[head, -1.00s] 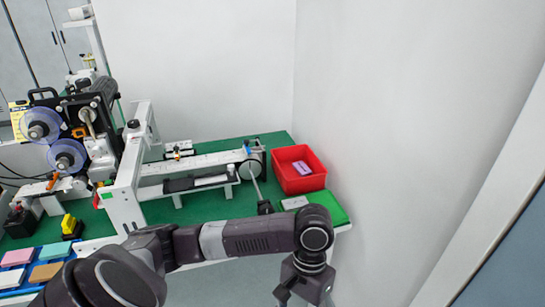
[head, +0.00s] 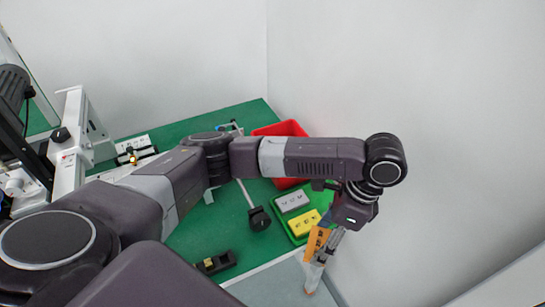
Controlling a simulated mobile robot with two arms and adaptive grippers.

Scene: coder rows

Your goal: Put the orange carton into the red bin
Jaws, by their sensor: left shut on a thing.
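The orange carton (head: 317,242) is held upright in my left gripper (head: 325,251), whose fingers are shut on it. They are beyond the near edge of the green table, just in front of the green tray. The red bin (head: 282,129) stands on the table behind my left arm. The arm crosses in front of it and hides most of its inside. The carton is outside the bin, nearer to me. My right gripper is not in view.
The green tray (head: 284,221) holds a grey carton (head: 292,201) and a yellow carton (head: 305,222). A rod with a black end (head: 259,218) lies near the tray. A small black block (head: 215,263) lies near the table edge. A white wall (head: 440,130) rises close on the right.

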